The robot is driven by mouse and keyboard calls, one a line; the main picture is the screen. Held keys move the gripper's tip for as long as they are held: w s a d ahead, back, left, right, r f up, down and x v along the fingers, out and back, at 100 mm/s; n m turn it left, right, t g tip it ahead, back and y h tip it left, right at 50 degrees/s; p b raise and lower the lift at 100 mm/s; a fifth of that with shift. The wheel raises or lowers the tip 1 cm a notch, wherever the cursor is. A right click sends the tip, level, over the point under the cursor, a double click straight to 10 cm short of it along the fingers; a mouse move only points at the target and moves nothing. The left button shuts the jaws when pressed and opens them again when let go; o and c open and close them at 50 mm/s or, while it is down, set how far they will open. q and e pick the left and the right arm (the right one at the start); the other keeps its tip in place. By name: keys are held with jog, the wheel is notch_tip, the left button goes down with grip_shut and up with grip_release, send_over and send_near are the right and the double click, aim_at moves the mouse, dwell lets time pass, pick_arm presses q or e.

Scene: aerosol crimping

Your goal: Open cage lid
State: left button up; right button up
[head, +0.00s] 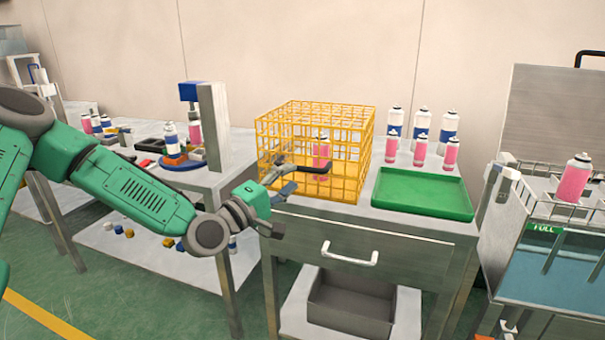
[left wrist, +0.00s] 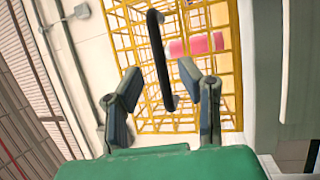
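A yellow wire cage (head: 345,110) stands on the metal table, its top grid lying flat and shut. A dark bar handle (head: 318,167) sticks out from its front; it also shows in the left wrist view (left wrist: 161,62). A pink can (head: 321,150) is inside the cage. My left gripper (head: 284,178) is in front of the cage's lower left front, close to the handle. In the left wrist view its two fingers (left wrist: 165,97) are spread apart, with the handle ahead of and partly between them. I cannot tell whether they touch it. My right gripper is not in view.
A green tray (head: 422,208) lies right of the cage, with several spray cans (head: 420,150) behind it. A drawer handle (head: 348,256) juts from the table's front below. A water tank (head: 560,262) stands at right, and another bench (head: 222,178) at left.

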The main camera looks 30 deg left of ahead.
aim_at(298, 170)
pick_arm(q)
jog(key=w, duration=0.4)
jog(key=shift+w+a+r, duration=0.2)
jog(key=shift+w+a, duration=0.05)
jog(key=shift+w, duration=0.05)
jog(key=shift+d+r, duration=0.15)
jog(key=shift+d, duration=0.25)
grip_shut()
